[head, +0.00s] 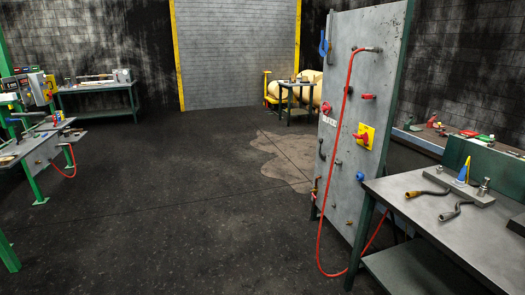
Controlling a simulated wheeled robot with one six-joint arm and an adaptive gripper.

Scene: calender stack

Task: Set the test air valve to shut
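A tall grey panel (345,150) stands right of centre, with several handles and knobs on its face. These include a blue lever (323,43) at the top left edge, a red knob (326,107) above a small white label (328,120), a red handle (368,96), and a red rotary switch on a yellow plate (365,137). A blue knob (360,177) sits lower down. A red hose (337,140) loops from a top fitting (368,49) down to the floor. I cannot tell which one is the test air valve, nor its setting. My gripper is not in view.
A grey bench (445,215) with hooked tools and a blue-and-yellow cone (462,172) stands close right of the panel. A green-legged bench (35,145) is at left. The dark floor (190,200) before the panel is open, except for the hanging hose.

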